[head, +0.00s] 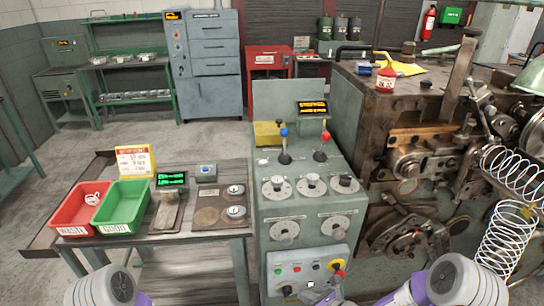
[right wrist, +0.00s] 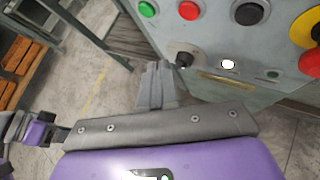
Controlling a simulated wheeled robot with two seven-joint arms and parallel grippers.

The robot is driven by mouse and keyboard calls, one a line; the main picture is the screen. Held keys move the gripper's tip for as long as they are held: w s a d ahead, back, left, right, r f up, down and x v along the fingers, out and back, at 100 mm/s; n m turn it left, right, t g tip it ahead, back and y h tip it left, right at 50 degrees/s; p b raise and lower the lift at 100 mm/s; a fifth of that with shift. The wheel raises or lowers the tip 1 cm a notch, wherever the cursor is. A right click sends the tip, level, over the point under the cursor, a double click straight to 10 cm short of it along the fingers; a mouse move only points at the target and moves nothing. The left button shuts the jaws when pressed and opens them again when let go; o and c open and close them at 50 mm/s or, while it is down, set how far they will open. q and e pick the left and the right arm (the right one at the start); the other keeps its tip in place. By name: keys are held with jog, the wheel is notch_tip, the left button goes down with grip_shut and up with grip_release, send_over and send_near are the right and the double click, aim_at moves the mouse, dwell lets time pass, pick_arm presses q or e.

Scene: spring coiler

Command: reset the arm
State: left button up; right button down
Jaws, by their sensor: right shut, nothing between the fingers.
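My right gripper (head: 324,298) is at the bottom of the head view, low in front of the spring coiler's control cabinet (head: 308,235). In the right wrist view its grey fingers (right wrist: 155,84) are together and hold nothing. They point toward the cabinet's lower button panel, near a small black switch (right wrist: 185,60). Contact cannot be told. The panel also has a green button (right wrist: 147,9), a red button (right wrist: 189,10) and a lit white button (right wrist: 228,64). My left forearm shows at the lower left of the head view; its gripper is out of frame.
The cabinet carries a blue-knobbed lever (head: 285,145), a red-knobbed lever (head: 322,147) and several dials. Left of it, a table holds a red bin (head: 79,211), a green bin (head: 122,208) and a scale (head: 168,210). The coiler (head: 415,160) with springs (head: 500,240) stands right.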

jog(key=s+a+f+n+g+h+p, duration=0.1)
jog(key=s+f+n+g, duration=0.3)
jog(key=s+n, duration=0.5)
jog(key=s+a+f+n+g+h+p, duration=0.1)
jog(key=s+f+n, duration=0.6)
jog(key=n, duration=1.2)
jog(key=s+a+g+h, duration=0.1)
jog(key=s+a+g, duration=0.1)
jog(key=s+g, duration=0.1)
jog(key=shift+a+g+h+p, duration=0.3)
jog(key=shift+a+g+p, duration=0.1)
jog(key=c, duration=1.8)
grip_release()
